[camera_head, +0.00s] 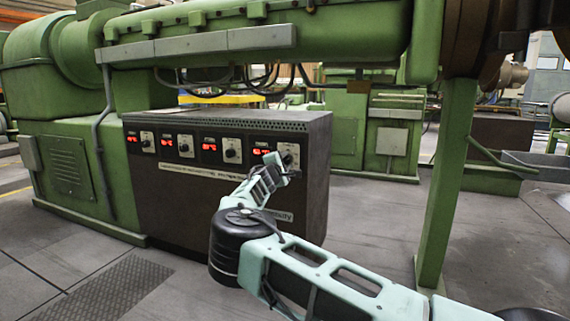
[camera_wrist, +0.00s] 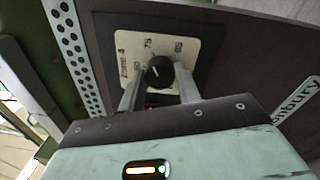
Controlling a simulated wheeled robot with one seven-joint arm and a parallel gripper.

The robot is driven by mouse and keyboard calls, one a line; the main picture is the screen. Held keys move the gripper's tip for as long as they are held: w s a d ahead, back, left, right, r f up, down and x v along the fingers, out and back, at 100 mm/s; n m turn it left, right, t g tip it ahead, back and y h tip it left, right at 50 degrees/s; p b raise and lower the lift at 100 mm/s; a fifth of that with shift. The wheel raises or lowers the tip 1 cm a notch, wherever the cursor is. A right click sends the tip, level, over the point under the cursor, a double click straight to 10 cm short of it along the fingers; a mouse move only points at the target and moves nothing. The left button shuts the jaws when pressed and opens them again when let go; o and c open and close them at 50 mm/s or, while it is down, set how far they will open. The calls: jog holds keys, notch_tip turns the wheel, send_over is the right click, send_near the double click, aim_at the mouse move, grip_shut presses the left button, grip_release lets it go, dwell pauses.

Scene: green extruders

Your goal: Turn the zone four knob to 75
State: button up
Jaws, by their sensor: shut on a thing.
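The zone four knob (camera_wrist: 161,72) is a black round dial on a cream plate (camera_wrist: 183,27) marked "Zone 4", with 75 and other numbers around it. A small pale mark shows on the knob's face, but I cannot tell exactly which number it points to. My gripper (camera_wrist: 160,80) is shut on the knob, one finger at each side, in the wrist view. In the head view my gripper (camera_head: 283,166) is at the rightmost plate (camera_head: 289,149) of the brown control cabinet, and covers much of the knob there.
The brown cabinet (camera_head: 230,187) has three other knobs with plates to the left, such as the one beside my gripper (camera_head: 232,150), and red displays. A green machine barrel (camera_head: 260,30) runs above. A green post (camera_head: 455,180) stands to the right. Grey floor lies in front.

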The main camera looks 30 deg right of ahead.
jog(key=o, duration=1)
jog(key=shift+p+v, duration=2.7)
jog(key=shift+v, duration=6.05)
jog(key=shift+w+a, duration=0.1)
